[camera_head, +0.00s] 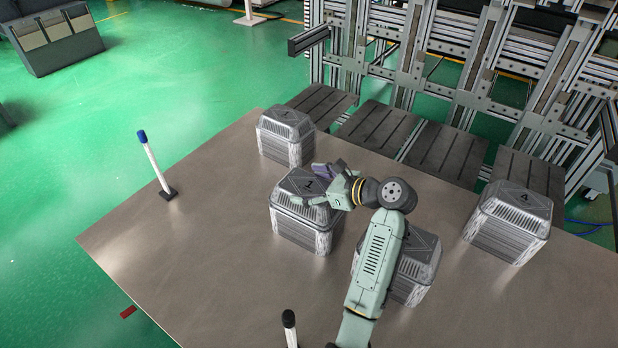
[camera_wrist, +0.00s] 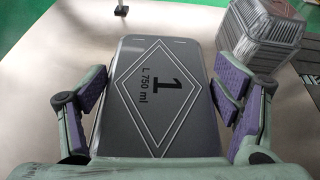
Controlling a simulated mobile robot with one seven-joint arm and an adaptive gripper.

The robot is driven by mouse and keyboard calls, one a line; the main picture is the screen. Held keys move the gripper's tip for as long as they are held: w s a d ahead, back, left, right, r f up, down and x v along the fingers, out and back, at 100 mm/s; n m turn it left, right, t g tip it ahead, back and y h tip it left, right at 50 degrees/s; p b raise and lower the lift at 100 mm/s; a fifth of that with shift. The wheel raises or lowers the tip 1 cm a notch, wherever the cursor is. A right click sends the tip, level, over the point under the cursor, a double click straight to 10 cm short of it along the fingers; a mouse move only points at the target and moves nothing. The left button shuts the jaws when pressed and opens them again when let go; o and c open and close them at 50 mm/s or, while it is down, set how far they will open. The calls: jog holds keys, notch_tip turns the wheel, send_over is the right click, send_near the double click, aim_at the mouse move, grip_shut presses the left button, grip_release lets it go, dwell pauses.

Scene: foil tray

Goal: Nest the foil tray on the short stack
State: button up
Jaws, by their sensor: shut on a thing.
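The foil tray (camera_head: 293,188) has a grey lid marked 1 and forms the top of a ribbed silver stack (camera_head: 300,237) left of centre. My gripper (camera_head: 318,186) is shut on this tray from above. In the wrist view its purple-padded fingers (camera_wrist: 160,85) flank the long sides of the lid (camera_wrist: 165,125), which reads "1, L 750 ml". I cannot tell whether the tray is clear of what is under it. Another stack (camera_head: 286,138) stands behind it, and its ribbed side shows at the upper right of the wrist view (camera_wrist: 258,35). I cannot tell which stack is short.
A stack (camera_head: 412,275) stands right of my gripper, partly hidden by my arm. A stack marked 4 (camera_head: 508,222) is at the right. A blue-tipped post (camera_head: 153,162) and a black-tipped post (camera_head: 289,328) stand up. The table's left part (camera_head: 180,245) is bare.

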jog(key=shift+f, duration=0.7)
jog(key=o, duration=0.9)
jog(key=shift+o, duration=0.2)
jog(key=v, duration=1.2)
